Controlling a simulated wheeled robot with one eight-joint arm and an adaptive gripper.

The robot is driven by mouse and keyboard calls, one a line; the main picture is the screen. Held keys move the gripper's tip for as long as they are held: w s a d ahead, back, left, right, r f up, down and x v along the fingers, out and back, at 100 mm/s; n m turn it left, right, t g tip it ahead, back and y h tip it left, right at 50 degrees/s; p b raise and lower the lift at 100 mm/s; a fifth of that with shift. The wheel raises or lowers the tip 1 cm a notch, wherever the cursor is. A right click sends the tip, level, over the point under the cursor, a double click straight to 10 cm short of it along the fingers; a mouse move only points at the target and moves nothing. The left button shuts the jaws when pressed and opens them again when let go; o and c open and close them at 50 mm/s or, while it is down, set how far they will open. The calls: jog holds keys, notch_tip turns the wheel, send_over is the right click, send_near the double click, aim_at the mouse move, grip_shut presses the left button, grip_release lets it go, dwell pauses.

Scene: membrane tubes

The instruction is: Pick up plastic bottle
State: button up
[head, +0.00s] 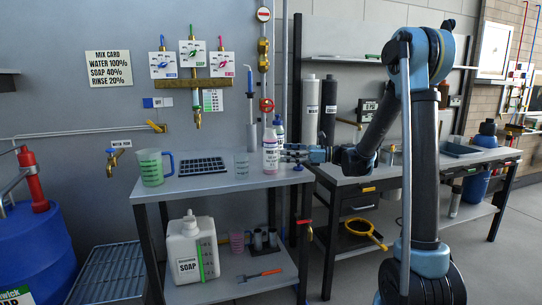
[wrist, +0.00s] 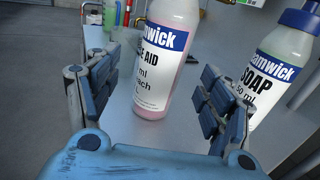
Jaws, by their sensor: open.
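A white plastic bottle (head: 270,157) with pink liquid stands upright on the left bench near its right end. In the wrist view this bottle (wrist: 165,62) has a blue and white label reading "...wick", "...E AID"; its top is out of frame. My gripper (head: 289,153) is at the bottle's right side in the head view. In the wrist view my gripper (wrist: 158,88) is open, with one finger pad on each side of the bottle and visible gaps. A second plastic bottle (wrist: 278,75), labelled SOAP with a blue cap, stands outside the right finger; it also shows behind the first bottle (head: 279,127).
The left bench (head: 215,186) also holds a green-marked jug (head: 152,168), a black rack (head: 203,166) and a clear beaker (head: 241,166). A red-valved pipe (head: 266,105) runs up the wall behind the bottles. A large soap jug (head: 190,250) stands on the lower shelf.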

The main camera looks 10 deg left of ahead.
aim_at(270, 149)
jog(key=shift+s+a+r, duration=0.1)
jog(key=shift+a+r, duration=0.05)
jog(key=shift+a, duration=1.7)
jog(key=shift+a+r, duration=0.15)
jog(key=shift+a, duration=1.65)
jog(key=c, duration=1.5)
jog(key=shift+r, duration=0.25)
jog(key=shift+r, duration=4.7)
